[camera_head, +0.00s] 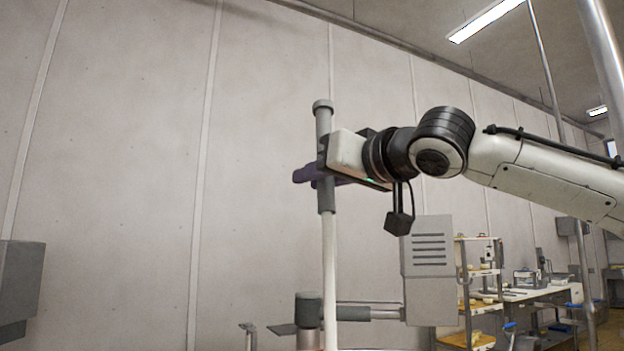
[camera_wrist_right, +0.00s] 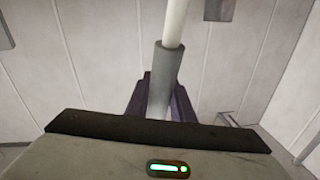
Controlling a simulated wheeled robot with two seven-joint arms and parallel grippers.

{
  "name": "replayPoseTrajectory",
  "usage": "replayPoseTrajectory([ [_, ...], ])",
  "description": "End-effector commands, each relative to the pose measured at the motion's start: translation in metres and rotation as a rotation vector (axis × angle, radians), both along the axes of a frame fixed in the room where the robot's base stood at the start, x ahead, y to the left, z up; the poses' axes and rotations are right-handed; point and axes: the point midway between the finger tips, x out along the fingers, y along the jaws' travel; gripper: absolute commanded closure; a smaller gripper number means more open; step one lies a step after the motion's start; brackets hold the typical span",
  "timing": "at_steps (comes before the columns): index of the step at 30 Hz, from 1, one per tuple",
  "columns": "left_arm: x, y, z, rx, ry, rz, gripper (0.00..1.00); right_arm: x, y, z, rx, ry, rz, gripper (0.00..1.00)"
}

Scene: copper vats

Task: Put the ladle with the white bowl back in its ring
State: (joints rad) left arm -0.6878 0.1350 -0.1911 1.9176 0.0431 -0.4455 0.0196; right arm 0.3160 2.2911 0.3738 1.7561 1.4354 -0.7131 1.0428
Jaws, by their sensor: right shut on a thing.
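My right gripper (camera_head: 318,176) is shut on the upright ladle's grey grip (camera_head: 324,124), with its dark purple fingers around it. The ladle's white shaft (camera_head: 329,250) runs straight down from the grip. Its bowl is out of view, so its colour cannot be checked. The wrist view also shows the grey grip (camera_wrist_right: 165,68) between the fingers (camera_wrist_right: 159,103), with the white shaft (camera_wrist_right: 176,22) beyond. I cannot make out a ring for sure. My left gripper is not in view.
A grey horizontal arm (camera_head: 368,312) with an upright cylinder (camera_head: 308,309) stands low, by the shaft; I cannot tell whether they touch. A grey slatted box (camera_head: 428,245) stands right of it. Shelves (camera_head: 480,290) and a bench (camera_head: 535,293) are farther back. A pale wall (camera_head: 130,150) fills the left.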

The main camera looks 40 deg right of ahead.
Motion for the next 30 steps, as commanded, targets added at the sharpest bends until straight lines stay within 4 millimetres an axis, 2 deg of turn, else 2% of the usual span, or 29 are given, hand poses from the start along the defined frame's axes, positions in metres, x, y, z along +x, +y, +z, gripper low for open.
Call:
replayPoseTrajectory([
  [3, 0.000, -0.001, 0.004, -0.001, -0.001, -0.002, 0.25, -0.021, 0.000, 0.005, 0.001, -0.008, 0.003, 1.00],
  [30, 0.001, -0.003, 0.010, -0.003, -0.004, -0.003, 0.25, -0.164, 0.000, 0.019, 0.002, -0.008, 0.001, 1.00],
])
